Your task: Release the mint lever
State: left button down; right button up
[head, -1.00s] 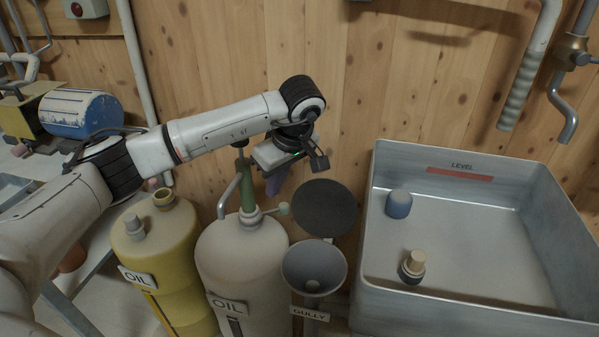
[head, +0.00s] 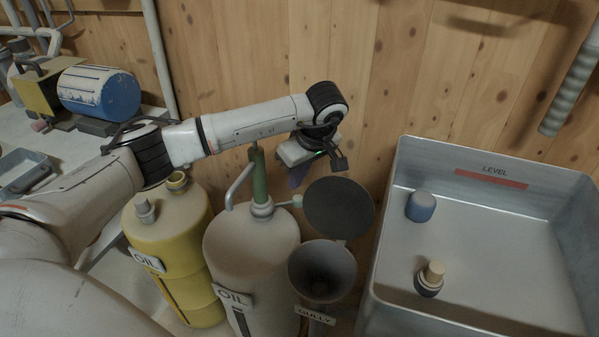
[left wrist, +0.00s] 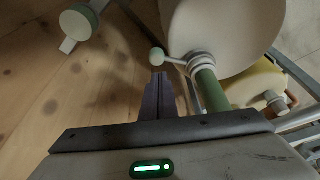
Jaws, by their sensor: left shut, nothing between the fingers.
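The mint lever (head: 297,201) is a short arm with a round mint knob on the neck of the pale oil drum (head: 250,245). It juts out to the right in the head view. In the left wrist view the knob (left wrist: 156,56) lies just beyond my fingertips, with the rod running to the drum's collar. My left gripper (head: 296,180) points down above the knob; its dark fingers are shut together with nothing between them. In the left wrist view the fingers (left wrist: 158,90) look apart from the knob, but the gap's depth is unclear. My right gripper is not in view.
A green pump column (head: 258,175) with a curved spout stands beside the lever. The dark round plate (head: 338,208) and the gully funnel (head: 322,270) are close on the right. A yellow oil drum (head: 170,235) is left; a metal level tank (head: 480,245) is far right.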

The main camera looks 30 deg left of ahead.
pick_arm(q)
jog(key=x, duration=0.4)
jog(key=shift+w, duration=0.1)
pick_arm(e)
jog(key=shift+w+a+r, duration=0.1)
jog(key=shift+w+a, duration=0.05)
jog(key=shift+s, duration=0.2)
pick_arm(q)
jog(key=shift+s+d+m, duration=0.3)
jog(key=shift+m, duration=0.3)
jog(key=shift+d, duration=0.1)
jog(key=shift+r, duration=0.2)
notch_tip(320, 180, up, 9)
jog(key=p, duration=0.1)
jog(key=shift+r+p, duration=0.25)
jog(key=shift+p, duration=0.15)
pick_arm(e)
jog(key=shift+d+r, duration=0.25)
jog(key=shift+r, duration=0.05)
